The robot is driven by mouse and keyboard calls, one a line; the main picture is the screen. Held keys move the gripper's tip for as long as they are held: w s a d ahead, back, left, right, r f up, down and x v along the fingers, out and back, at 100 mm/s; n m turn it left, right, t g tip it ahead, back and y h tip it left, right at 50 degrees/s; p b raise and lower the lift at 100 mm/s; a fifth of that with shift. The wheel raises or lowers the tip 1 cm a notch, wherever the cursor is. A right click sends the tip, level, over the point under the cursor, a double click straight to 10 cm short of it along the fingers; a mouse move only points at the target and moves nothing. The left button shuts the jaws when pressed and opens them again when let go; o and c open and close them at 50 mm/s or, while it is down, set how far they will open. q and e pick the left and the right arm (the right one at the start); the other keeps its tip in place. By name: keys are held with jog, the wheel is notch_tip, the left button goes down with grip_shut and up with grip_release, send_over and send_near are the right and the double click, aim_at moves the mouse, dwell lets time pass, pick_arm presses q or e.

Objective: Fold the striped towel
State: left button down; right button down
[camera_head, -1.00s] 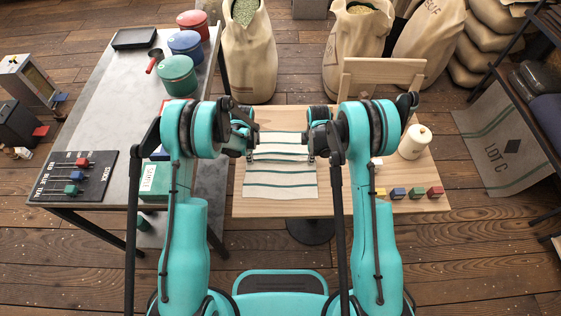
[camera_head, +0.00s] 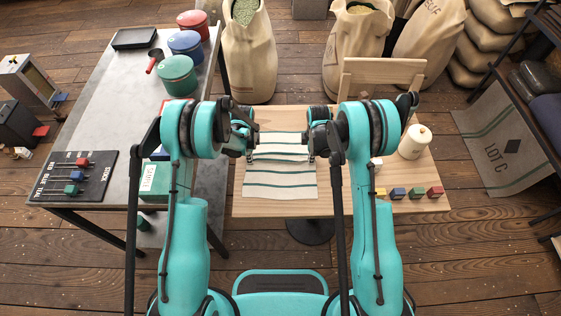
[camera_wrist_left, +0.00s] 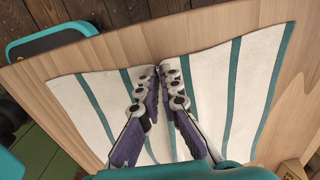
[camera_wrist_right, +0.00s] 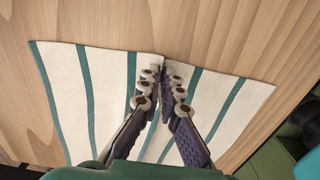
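The striped towel (camera_head: 280,179), white with green stripes, lies on the light wooden table. My left gripper (camera_head: 251,156) is at its left edge and my right gripper (camera_head: 311,157) at its right edge. In the left wrist view the fingers (camera_wrist_left: 158,71) meet at the tips on the towel's edge (camera_wrist_left: 225,95), which puckers there. In the right wrist view the fingers (camera_wrist_right: 163,71) likewise close on the opposite edge of the towel (camera_wrist_right: 215,105). The band between the grippers looks slightly raised. The cloth between the fingertips is mostly hidden.
A grey table (camera_head: 105,113) with canisters is at left. Bare wood surrounds the towel.

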pick_arm(q)
jog(key=shift+r, duration=0.1)
pick_arm(e)
jog(key=shift+r, duration=0.1)
